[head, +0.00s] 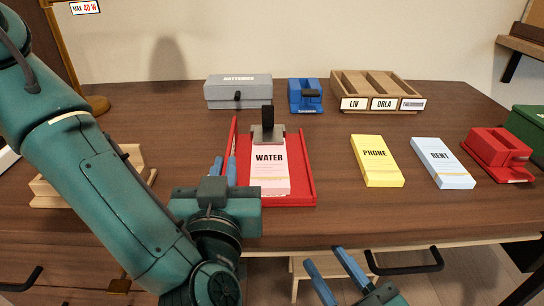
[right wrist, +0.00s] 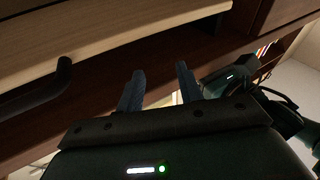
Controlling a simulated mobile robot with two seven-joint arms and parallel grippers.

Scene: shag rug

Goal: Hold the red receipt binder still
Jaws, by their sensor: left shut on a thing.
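The red receipt binder (head: 303,178) lies flat on the table, a red tray with raised side walls. A pink slip stack marked WATER (head: 269,177) lies in it, under a grey clip with an upright black lever (head: 267,119) at the back. My left gripper (head: 224,166) is at the binder's left side, its blue fingers shut on the left wall; the exact contact is partly hidden by the gripper body. My right gripper (head: 335,263) is open and empty in front of the table's front edge; it also shows in the right wrist view (right wrist: 159,75).
A yellow PHONE stack (head: 377,161) and a blue RENT stack (head: 442,163) lie right of the binder. Farther right is a red punch-like device (head: 497,153). A grey BATTERIES box (head: 238,92), a blue device (head: 305,96) and a wooden sorter (head: 378,91) stand behind. Drawer handles project below the edge.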

